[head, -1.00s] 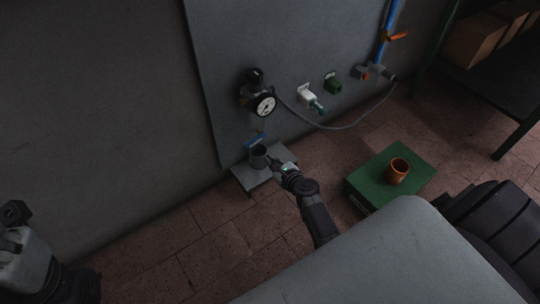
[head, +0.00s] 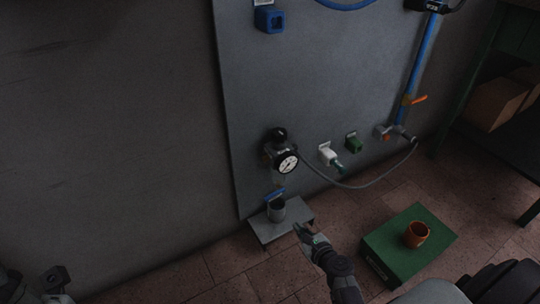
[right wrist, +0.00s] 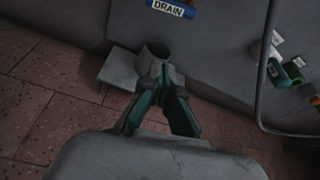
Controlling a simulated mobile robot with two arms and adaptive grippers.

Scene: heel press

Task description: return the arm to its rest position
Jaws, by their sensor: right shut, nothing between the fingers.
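My right gripper (head: 299,230) is shut and empty, low in front of the small grey stand, just right of and nearer than the grey cup (head: 276,210). In the right wrist view the fingertips (right wrist: 163,80) come together in front of the cup (right wrist: 155,51), which stands upright on the stand (head: 300,212). My left gripper (head: 54,282) is only partly in view at the bottom left corner, and its fingers cannot be made out clearly.
A hose (head: 350,186) loops to the right. An orange cup (head: 416,234) stands on a green box (head: 386,252). A dark shelf (head: 480,120) is at right.

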